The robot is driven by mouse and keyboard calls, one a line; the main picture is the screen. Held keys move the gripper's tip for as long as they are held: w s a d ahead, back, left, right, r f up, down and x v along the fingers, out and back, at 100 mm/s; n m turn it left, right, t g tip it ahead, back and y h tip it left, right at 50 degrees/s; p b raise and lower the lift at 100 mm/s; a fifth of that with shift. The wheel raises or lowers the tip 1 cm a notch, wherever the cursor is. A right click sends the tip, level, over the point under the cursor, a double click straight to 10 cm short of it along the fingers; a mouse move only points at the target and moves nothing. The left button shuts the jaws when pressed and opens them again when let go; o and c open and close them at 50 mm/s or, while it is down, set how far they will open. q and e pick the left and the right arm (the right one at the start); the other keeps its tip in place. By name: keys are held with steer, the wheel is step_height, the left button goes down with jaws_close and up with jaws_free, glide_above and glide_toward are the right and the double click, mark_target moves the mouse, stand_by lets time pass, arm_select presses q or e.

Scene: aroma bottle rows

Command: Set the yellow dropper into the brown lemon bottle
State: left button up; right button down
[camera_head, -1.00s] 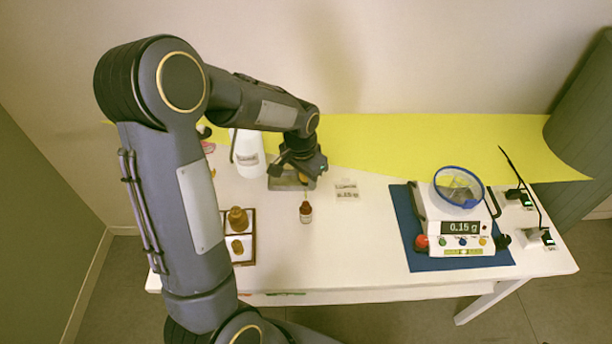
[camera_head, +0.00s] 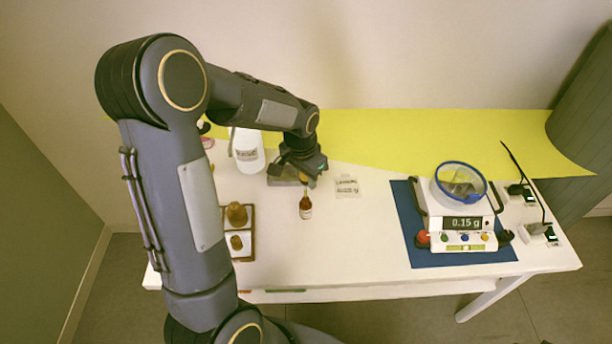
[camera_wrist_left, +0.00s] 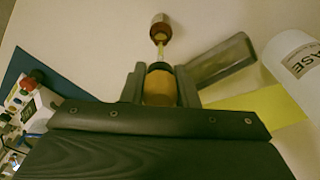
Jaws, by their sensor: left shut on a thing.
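My left gripper (camera_head: 305,172) is shut on the yellow dropper, gripping its bulb (camera_wrist_left: 160,88) between the two fingers in the left wrist view. The dropper has a dark collar and a thin glass tube pointing away from the gripper. The small brown bottle (camera_head: 306,209) stands upright on the white table just below the gripper. It also shows in the left wrist view (camera_wrist_left: 159,28), in line with the tube. The tube's tip meets the bottle's mouth in the picture; I cannot tell how far inside it is. My right gripper is not in view.
A grey block (camera_wrist_left: 222,60) and a white bottle (camera_head: 248,150) stand close to the gripper. A brown-framed tray (camera_head: 252,240) with amber items is at left. A small label card (camera_head: 346,186) lies right of the bottle. A scale (camera_head: 460,222) stands on a blue mat (camera_head: 412,250).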

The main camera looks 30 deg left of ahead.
mark_target(306, 195)
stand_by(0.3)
arm_select(q)
steer(key=shift+f+b, duration=1.9)
steer(key=shift+f, duration=0.35)
steer(key=shift+f, duration=0.15)
steer(key=shift+f+b, duration=1.15)
steer(key=shift+f, duration=0.15)
steer(key=o, duration=0.7)
steer(key=shift+r, duration=0.1)
